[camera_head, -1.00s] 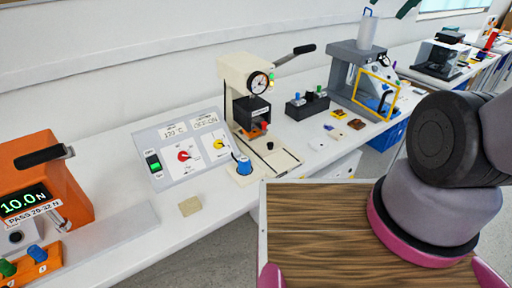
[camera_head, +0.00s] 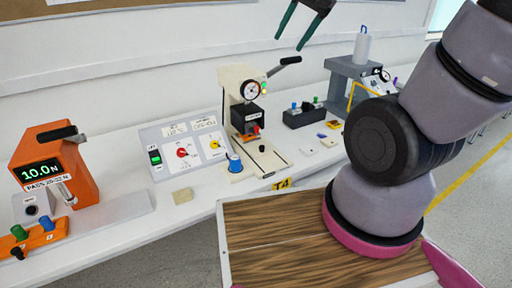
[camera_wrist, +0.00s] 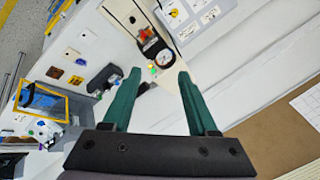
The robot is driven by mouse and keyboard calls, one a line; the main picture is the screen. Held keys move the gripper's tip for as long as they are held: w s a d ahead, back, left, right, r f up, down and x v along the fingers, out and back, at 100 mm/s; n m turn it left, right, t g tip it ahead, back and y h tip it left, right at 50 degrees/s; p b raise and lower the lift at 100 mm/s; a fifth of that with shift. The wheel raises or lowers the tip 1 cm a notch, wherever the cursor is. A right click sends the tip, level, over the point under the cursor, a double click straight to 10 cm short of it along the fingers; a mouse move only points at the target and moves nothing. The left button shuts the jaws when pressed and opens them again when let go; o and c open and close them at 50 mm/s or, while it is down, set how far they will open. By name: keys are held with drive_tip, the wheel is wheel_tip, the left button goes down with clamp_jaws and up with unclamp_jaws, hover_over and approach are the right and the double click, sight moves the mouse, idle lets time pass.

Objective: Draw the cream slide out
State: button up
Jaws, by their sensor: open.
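A cream press (camera_head: 233,85) with a round gauge and black lever stands on the white bench. At its foot is a cream plate, seemingly the slide (camera_head: 270,160), with a black knob (camera_head: 262,148) on top. The press and plate also show at the top of the wrist view, where the plate (camera_wrist: 122,12) is partly cut off by the frame edge. My gripper (camera_head: 289,43) is open and empty, with dark green fingers, high above the press and apart from it. In the wrist view the fingertips (camera_wrist: 160,73) flank the gauge and press head.
Left of the press is a sloped control panel (camera_head: 185,148) with red and yellow knobs; a blue-capped part (camera_head: 235,163) stands between. An orange tester (camera_head: 60,165) is far left, a grey machine (camera_head: 345,85) right. A tan block (camera_head: 182,195) lies in front.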

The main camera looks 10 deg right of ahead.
drive_tip(key=w+a+f+g, duration=0.1)
drive_tip(key=w+a+f, duration=0.25)
drive_tip(key=f, duration=0.35)
drive_tip(key=w+a+f+g, duration=0.1)
drive_tip(key=w+a+f, duration=0.1)
drive_tip(key=w+f, duration=0.3)
drive_tip(key=h, duration=0.5)
approach(262, 146)
drive_tip(key=shift+m, duration=0.4)
drive_tip(key=x, duration=0.8)
drive_tip(key=shift+f, duration=0.4)
drive_tip(key=shift+c, duration=0.3)
clamp_jaws()
